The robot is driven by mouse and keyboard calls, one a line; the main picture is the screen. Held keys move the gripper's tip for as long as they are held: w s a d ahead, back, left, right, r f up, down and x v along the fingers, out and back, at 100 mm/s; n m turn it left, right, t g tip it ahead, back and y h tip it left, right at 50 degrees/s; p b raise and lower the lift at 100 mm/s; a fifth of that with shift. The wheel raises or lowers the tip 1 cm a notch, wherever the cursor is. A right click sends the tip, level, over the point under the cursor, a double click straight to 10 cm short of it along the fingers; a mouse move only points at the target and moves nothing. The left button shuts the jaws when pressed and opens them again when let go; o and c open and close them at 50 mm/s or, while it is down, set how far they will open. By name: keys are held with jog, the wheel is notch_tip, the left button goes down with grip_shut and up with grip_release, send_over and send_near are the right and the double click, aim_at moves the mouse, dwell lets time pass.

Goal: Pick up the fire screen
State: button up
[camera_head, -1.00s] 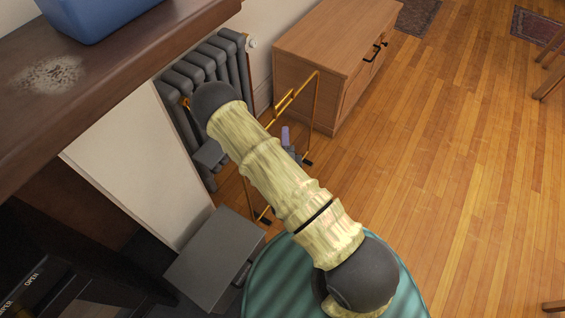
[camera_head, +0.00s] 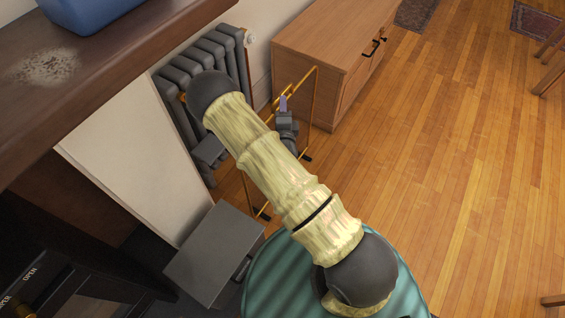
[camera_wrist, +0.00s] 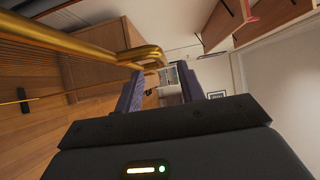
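The fire screen (camera_head: 314,105) is a thin gold frame with dark feet, standing on the floor between the radiator and the wooden cabinet. My arm hides much of it in the head view. In the wrist view its gold top bar (camera_wrist: 60,38) runs in from the left, and its raised handle (camera_wrist: 145,54) is close to the fingertips. My gripper (camera_head: 283,104) is at the height of the screen's upper part. In the wrist view my gripper (camera_wrist: 161,82) has its two purple fingers apart, with a gap between them. I cannot tell whether the handle touches a finger.
The wooden cabinet (camera_head: 325,50) stands just behind the screen. A grey radiator (camera_head: 217,62) is at the wall. A dark mantel shelf (camera_head: 110,65) and a grey box (camera_head: 215,255) are on the left. The wooden floor (camera_head: 440,170) to the right is clear.

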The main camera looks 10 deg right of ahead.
aim_at(283, 91)
jog(key=shift+w+d, duration=0.15)
jog(key=shift+w, duration=0.7)
jog(key=w, duration=0.2)
jog(key=w+d, duration=0.1)
jog(key=w, duration=0.2)
jog(key=shift+b, duration=0.4)
grip_shut()
jog(key=shift+d, duration=0.1)
dwell(0.8)
jog(key=shift+w+r, duration=0.1)
jog(key=shift+r, duration=0.1)
